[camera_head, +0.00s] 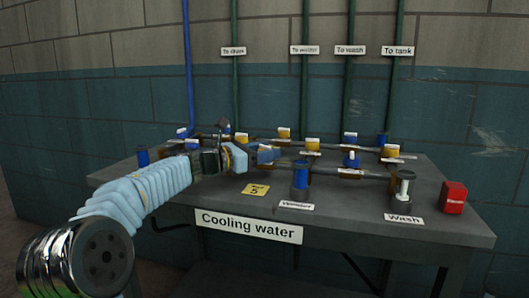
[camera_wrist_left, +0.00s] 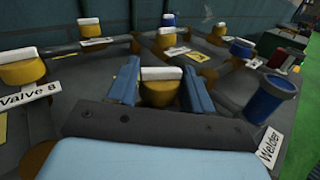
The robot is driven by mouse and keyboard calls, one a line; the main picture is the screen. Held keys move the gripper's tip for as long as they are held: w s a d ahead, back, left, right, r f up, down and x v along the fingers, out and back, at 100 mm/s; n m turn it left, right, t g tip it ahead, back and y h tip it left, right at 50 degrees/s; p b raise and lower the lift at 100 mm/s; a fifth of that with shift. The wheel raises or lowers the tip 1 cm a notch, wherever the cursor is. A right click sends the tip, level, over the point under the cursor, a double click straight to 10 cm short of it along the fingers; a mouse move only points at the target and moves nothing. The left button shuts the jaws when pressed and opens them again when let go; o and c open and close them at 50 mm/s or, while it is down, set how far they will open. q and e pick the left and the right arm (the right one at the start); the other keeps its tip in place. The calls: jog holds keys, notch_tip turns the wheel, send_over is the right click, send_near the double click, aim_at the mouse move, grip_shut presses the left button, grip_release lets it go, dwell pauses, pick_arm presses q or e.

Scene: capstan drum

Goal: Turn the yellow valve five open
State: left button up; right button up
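In the left wrist view, a yellow valve (camera_wrist_left: 159,92) with a white bar handle on top stands between the two blue fingers of my left gripper (camera_wrist_left: 160,84). The fingers are apart, one on each side of the knob; I cannot tell whether either touches it. In the head view my left gripper (camera_head: 262,155) reaches over the left middle of the bench, and the valve at its fingers is hidden or unclear. A yellow card with a 5 (camera_head: 256,189) lies on the bench just in front of the gripper. My right gripper is not in view.
Other yellow valves (camera_head: 312,145) and blue valves (camera_head: 351,161) sit along pipes on the grey bench (camera_head: 340,226). Blue cups (camera_head: 300,176) and a white-topped post (camera_head: 403,187) stand up near the front. A red box (camera_head: 453,197) is at the right.

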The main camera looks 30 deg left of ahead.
pick_arm(q)
jog(key=shift+d+f+n+t+y+b, duration=0.2)
jog(key=shift+n+t+y+b, duration=0.15)
jog(key=shift+y+b, duration=0.45)
jog(key=shift+c, duration=0.3)
jog(key=shift+n+t+y+b, duration=0.35)
jog(key=shift+n+y+b, duration=0.3)
jog(key=shift+y+b, duration=0.15)
jog(key=shift+n+y+b, duration=0.5)
jog(key=shift+n+y, duration=0.2)
jog(key=shift+y, duration=0.4)
jog(key=shift+r+n+t+y+b, duration=0.15)
jog(key=shift+n+t+y+b, duration=0.25)
jog(key=shift+n+y, duration=0.95)
jog(key=shift+y, duration=0.55)
jog(key=o, duration=0.9)
